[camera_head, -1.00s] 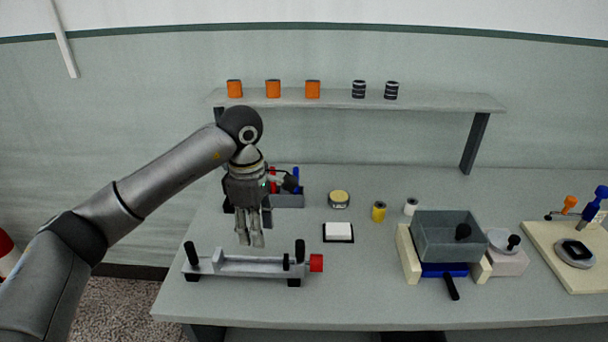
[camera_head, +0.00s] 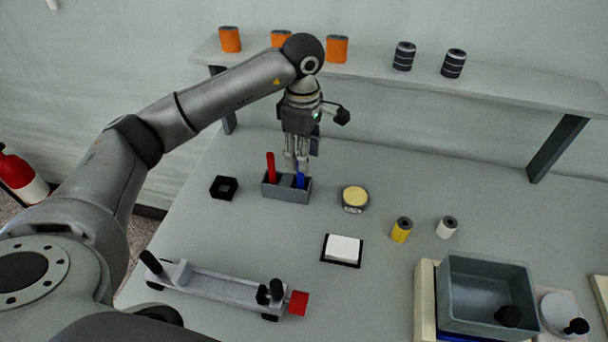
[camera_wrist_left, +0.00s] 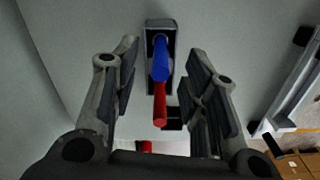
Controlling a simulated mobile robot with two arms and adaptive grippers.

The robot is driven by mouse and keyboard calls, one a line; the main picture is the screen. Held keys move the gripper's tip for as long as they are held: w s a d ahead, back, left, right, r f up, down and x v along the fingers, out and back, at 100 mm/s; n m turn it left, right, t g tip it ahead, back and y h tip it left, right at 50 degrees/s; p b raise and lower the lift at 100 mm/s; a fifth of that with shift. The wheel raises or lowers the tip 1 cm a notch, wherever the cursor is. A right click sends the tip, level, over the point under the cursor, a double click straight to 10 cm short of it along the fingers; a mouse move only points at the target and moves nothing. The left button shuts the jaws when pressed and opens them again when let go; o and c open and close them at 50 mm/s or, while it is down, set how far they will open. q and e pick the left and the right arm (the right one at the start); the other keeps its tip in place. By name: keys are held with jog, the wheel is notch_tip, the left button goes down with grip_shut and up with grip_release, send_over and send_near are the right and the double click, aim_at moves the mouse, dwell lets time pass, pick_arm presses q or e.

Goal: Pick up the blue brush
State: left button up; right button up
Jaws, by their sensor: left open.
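The blue brush (camera_head: 300,180) stands upright in the right part of a small grey holder (camera_head: 287,193) on the table, next to a red brush (camera_head: 270,167). In the left wrist view the blue brush (camera_wrist_left: 161,58) lies between the two fingers, with the red brush (camera_wrist_left: 159,103) just below it. My left gripper (camera_head: 297,163) is open and points down over the blue brush's top. The fingers are on both sides of it, with a gap to each in the wrist view. My right gripper is not in view.
A black square block (camera_head: 223,188) is left of the holder, and a yellow-topped round tin (camera_head: 355,198) is right of it. A white pad (camera_head: 343,249) and a winding fixture (camera_head: 215,287) are nearer. A shelf (camera_head: 420,75) with several spools is behind.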

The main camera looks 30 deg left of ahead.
aim_at(301, 174)
pick_arm(q)
jog(key=shift+s+f, duration=0.15)
jog(key=shift+f, duration=0.75)
jog(key=shift+f+p, duration=0.5)
jog(key=shift+f, duration=0.15)
jog(key=f+p, duration=0.1)
jog(key=f, duration=0.2)
jog(key=shift+a+f, duration=0.2)
jog(key=shift+f+p, duration=0.3)
jog(key=shift+f, duration=0.2)
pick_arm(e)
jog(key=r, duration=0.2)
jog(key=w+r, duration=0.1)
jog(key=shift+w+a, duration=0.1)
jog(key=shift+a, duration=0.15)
pick_arm(q)
grip_shut()
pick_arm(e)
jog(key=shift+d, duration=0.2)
